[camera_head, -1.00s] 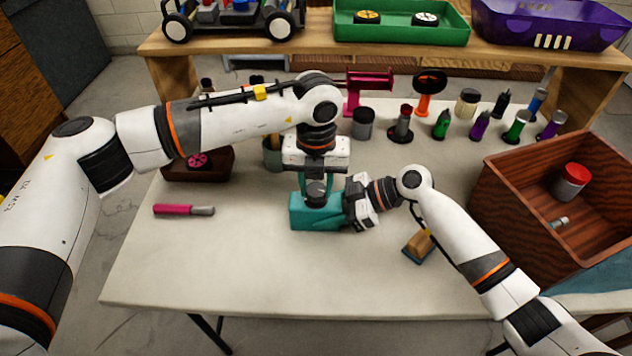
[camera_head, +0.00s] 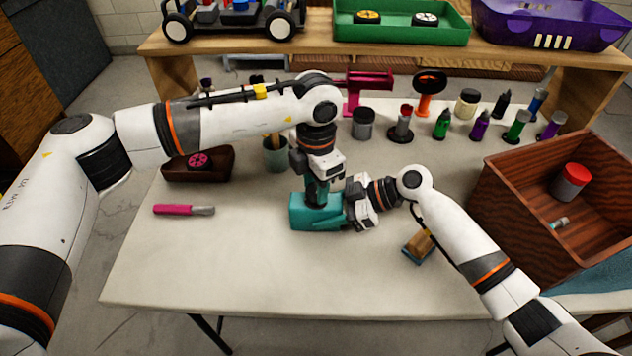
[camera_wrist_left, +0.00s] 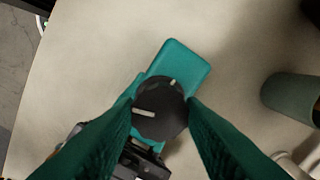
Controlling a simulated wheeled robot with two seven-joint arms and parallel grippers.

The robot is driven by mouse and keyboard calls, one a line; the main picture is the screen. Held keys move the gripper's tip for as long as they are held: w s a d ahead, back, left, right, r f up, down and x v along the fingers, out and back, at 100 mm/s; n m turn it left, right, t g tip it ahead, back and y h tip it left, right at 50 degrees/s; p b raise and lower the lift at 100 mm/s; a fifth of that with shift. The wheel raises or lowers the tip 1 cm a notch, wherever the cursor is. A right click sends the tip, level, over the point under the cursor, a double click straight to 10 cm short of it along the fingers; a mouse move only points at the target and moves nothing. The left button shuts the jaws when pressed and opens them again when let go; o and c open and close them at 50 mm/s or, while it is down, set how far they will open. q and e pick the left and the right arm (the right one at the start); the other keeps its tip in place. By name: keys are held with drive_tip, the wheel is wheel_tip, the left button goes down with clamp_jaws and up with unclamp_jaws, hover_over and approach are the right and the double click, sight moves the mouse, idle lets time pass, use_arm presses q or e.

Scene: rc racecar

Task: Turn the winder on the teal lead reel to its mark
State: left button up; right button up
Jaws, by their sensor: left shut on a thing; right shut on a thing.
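The teal lead reel (camera_head: 308,216) lies on the table in the middle of the head view, and in the left wrist view (camera_wrist_left: 183,62) its block runs up and right. Its winder, a dark round knob (camera_wrist_left: 160,118), has a pale bar at its left. A small pale mark shows near the knob's upper right edge. My left gripper (camera_head: 318,199) points straight down, its teal fingers shut on the knob's two sides. My right gripper (camera_head: 350,207) is shut on the reel's right end; its fingertips are partly hidden in the head view.
A pink-handled tool (camera_head: 183,210) lies at left. A grey-green cup (camera_head: 276,156) stands close behind my left gripper. A brush-like block (camera_head: 418,246) lies near my right arm. A wooden box (camera_head: 545,262) stands at right. The front of the table is clear.

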sight(316, 189)
use_arm(q)
drive_tip(key=m, duration=0.5)
drive_tip(key=shift+m, duration=0.3)
drive_tip(key=m, duration=1)
drive_tip(key=shift+w+m, duration=0.1)
drive_tip(key=shift+m, duration=0.3)
drive_tip(key=m, duration=0.5)
drive_tip(key=o, duration=1)
wheel_tip(316, 189, up, 12)
drive_tip(key=shift+r, duration=0.1)
